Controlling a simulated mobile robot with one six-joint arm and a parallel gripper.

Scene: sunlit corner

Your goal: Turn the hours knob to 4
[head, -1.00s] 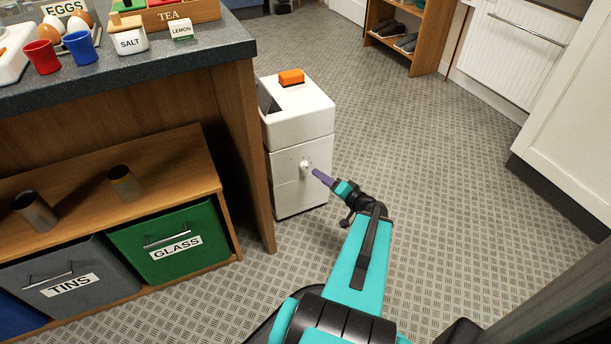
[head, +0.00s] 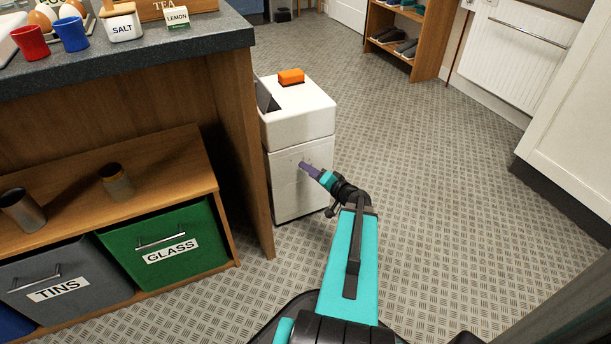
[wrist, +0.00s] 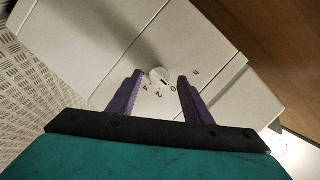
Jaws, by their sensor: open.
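The hours knob (wrist: 159,75) is a small, round, pale dial on the white cabinet (head: 297,187), seen in the wrist view. Digits 4, 2 and 0 are printed around its near side. A small dark mark shows at the knob's lower right, towards the 0; its exact setting is hard to read. My gripper (wrist: 158,83) has purple fingers, one on each side of the knob, with a visible gap to each. It is open and empty. In the head view my gripper (head: 309,169) is at the cabinet's front and covers the knob.
An orange block (head: 291,77) sits on the cabinet's top. The wooden counter unit (head: 240,150) stands close on the left, with a green GLASS bin (head: 190,225) and a grey TINS bin (head: 90,262) below. The floor to the right is clear.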

